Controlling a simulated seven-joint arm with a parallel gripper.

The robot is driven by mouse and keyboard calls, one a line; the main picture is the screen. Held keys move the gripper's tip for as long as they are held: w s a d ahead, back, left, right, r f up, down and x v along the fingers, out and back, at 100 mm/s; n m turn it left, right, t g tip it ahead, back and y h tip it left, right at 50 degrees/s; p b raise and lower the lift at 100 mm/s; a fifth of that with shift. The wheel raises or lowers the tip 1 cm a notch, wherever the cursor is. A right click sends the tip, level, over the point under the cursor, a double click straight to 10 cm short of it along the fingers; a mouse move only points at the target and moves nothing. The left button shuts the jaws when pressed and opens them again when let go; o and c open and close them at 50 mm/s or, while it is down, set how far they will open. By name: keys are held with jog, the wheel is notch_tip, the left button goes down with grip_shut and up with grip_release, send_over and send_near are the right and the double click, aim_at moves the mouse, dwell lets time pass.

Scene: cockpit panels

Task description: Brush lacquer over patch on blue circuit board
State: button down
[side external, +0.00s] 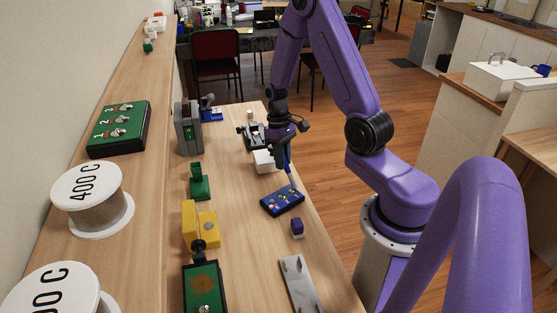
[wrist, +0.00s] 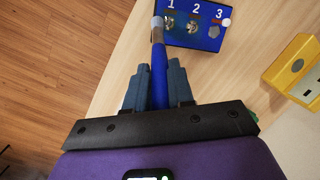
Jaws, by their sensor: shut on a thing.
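The blue circuit board (side external: 282,205) lies on the wooden bench. In the wrist view the board (wrist: 207,39) shows the numbers 1, 2 and 3, with small metallic parts under 1 and 2 and a flat grey shape under 3. My gripper (side external: 286,152) is shut on a brush with a blue handle (wrist: 158,78) and a metal ferrule. The brush (side external: 289,172) points down, with its lower end over or at the board; contact cannot be told. In the wrist view my gripper (wrist: 158,82) has a finger on each side of the handle, and the ferrule overlaps the board's left end.
A small purple block (side external: 297,229) and a grey metal plate (side external: 299,284) lie nearer the camera. A yellow device (side external: 200,226) and a green stand (side external: 200,184) are left of the board. A white box (side external: 265,161) sits behind it. The bench edge is close on the right.

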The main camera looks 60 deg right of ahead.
jog(key=shift+r, duration=3)
jog(key=shift+r, duration=1.5)
jog(key=shift+f, duration=0.15)
jog(key=shift+f, duration=3.5)
jog(key=shift+f, duration=0.85)
